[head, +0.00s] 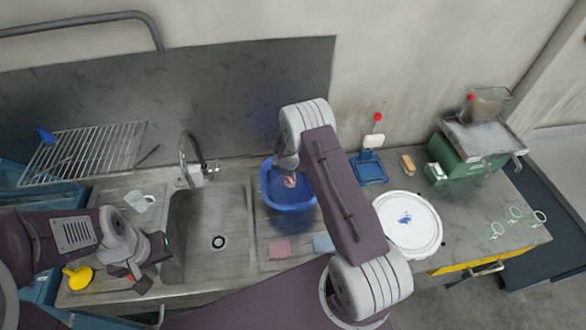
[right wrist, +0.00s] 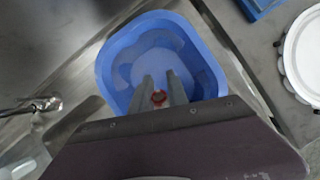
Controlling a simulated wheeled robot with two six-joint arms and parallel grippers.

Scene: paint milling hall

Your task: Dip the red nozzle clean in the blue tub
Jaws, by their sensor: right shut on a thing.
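The blue tub (head: 290,205) stands on the drainboard right of the sink and holds pale liquid. It also fills the middle of the right wrist view (right wrist: 112,70). My right gripper (right wrist: 161,84) reaches down into the tub from above, shut on the red nozzle (right wrist: 158,98), which shows as a small red piece between the fingers. My forearm partly covers it in the head view, and I cannot tell how deep the nozzle sits. My left gripper (head: 130,278) hangs over the left front counter, its fingers apart, beside a yellow funnel (head: 78,277).
The sink (head: 210,235) with its tap (head: 190,160) lies left of the tub. A pink sponge (head: 281,249) lies in front of it. A white round lid (head: 408,224), a blue stand (head: 369,168) and a green machine (head: 465,152) are on the right. A wire rack (head: 85,153) is at back left.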

